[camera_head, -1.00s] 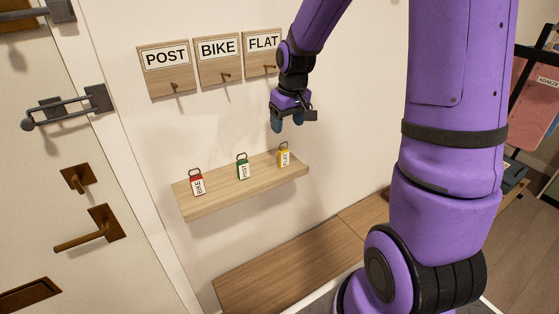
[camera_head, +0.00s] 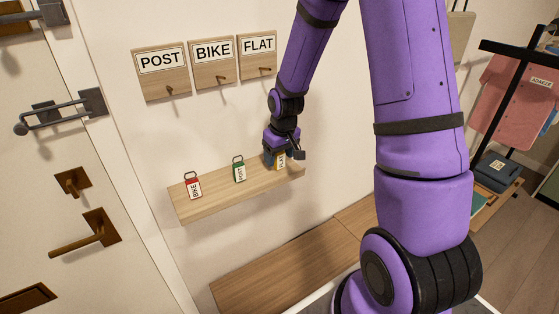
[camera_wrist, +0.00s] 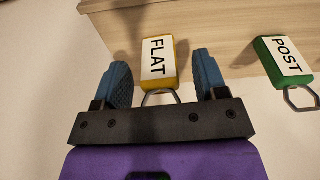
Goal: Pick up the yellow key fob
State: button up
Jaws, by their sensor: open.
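The yellow key fob (camera_head: 280,162), with a white label reading FLAT, is at the right end of the wooden shelf (camera_head: 238,193). My gripper (camera_head: 277,157) is lowered around it and partly hides it in the head view. In the wrist view the yellow key fob (camera_wrist: 158,62) lies between my two blue fingers, and its metal ring points toward the gripper body. My gripper (camera_wrist: 165,80) is open, with visible gaps on both sides of the fob.
A green POST fob (camera_head: 239,171) and a red BIKE fob (camera_head: 193,187) stand farther left on the shelf. Hook boards labelled POST (camera_head: 161,76), BIKE (camera_head: 215,63) and FLAT (camera_head: 257,56) hang above. A wooden bench (camera_head: 290,270) is below.

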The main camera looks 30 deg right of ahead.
jog(key=c, duration=1.1)
